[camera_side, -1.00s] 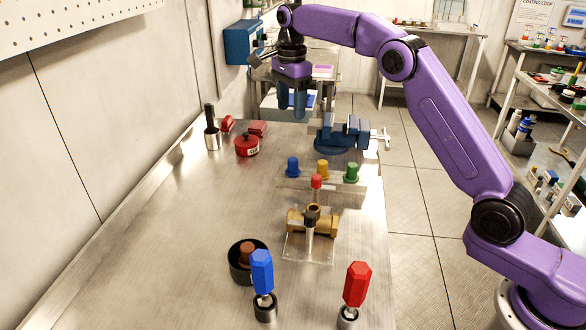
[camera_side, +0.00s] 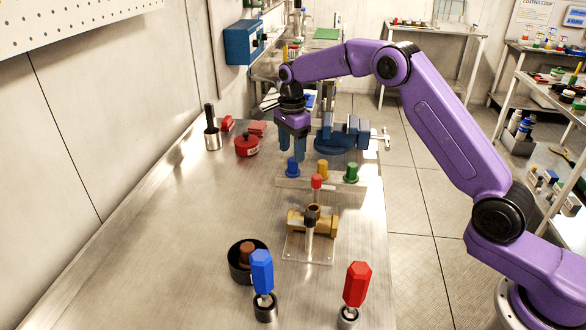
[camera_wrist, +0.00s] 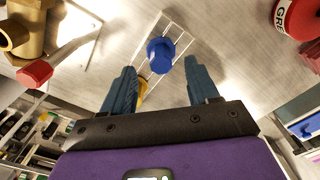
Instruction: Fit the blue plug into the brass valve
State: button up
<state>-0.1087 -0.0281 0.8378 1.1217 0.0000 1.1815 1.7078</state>
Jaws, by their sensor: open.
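The blue plug (camera_side: 292,168) stands upright at the left end of a pale rack, beside a yellow plug (camera_side: 322,170) and a green plug (camera_side: 351,173). The brass valve (camera_side: 325,222) sits on a clear plate nearer the camera, with a red-tipped part and a black-topped part at it. My gripper (camera_side: 292,156) is open and points down just above the blue plug. In the wrist view the blue plug (camera_wrist: 160,54) shows between and beyond the two fingers, apart from them. The valve (camera_wrist: 28,30) is at the upper left there, partly cut off.
A blue vise (camera_side: 342,134) stands behind the rack, close to my gripper. A red tin (camera_side: 247,145) and a black-handled tool (camera_side: 211,128) are at the left. Blue (camera_side: 262,272) and red (camera_side: 356,285) handled tools and a black bowl (camera_side: 238,268) stand in front. The table's left middle is clear.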

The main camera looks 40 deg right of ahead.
aim_at(293, 169)
jog(key=f, duration=0.5)
jog(key=shift+d, duration=0.2)
grip_shut()
